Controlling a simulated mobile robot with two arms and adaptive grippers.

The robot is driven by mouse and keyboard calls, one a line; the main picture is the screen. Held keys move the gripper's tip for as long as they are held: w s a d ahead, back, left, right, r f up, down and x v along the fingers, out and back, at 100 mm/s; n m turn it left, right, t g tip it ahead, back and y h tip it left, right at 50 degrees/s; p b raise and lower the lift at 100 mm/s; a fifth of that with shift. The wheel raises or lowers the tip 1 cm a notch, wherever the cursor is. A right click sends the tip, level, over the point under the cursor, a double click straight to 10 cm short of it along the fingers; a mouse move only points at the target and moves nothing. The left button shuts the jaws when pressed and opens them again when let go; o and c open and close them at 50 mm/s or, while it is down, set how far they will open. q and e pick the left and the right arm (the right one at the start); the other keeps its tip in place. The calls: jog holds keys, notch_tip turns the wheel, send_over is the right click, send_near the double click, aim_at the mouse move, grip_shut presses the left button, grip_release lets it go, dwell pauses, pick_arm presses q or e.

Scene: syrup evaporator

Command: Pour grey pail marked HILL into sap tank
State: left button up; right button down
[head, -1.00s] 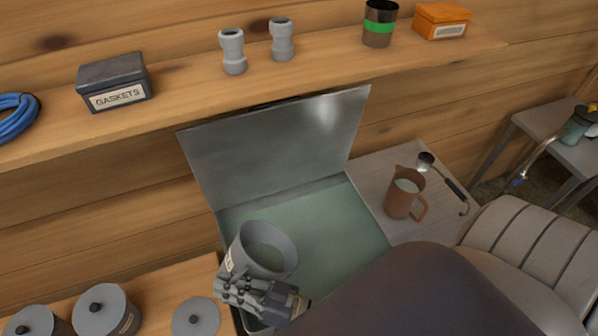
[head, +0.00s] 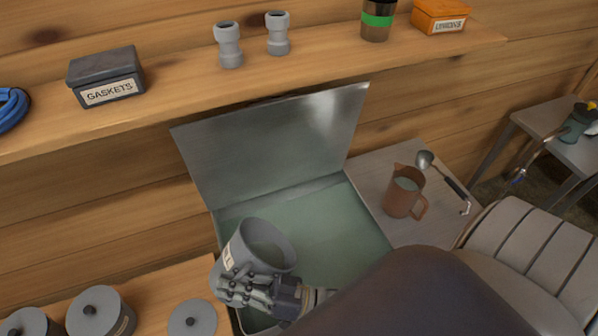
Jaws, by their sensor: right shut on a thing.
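The grey pail (head: 268,232) is over the left part of the open sap tank. Its label faces left and is partly covered, so I cannot read the full word. The pail leans to the right, with its mouth towards the tank; I cannot tell how full it is. My right gripper (head: 243,286) is shut on the pail's near lower side. The sap tank (head: 345,222) is a metal basin with pale green liquid or floor inside, its lid (head: 275,140) raised at the back. No stream shows between pail and tank. My left gripper is not in view.
A brown jug (head: 404,194) and a ladle (head: 440,172) are on the side surface right of the tank. Lidded grey pails (head: 98,312) and a loose round lid (head: 192,320) are at lower left. A shelf (head: 185,92) with a gaskets box (head: 105,76) runs above.

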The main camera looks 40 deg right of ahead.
jog(key=shift+r, duration=0.25)
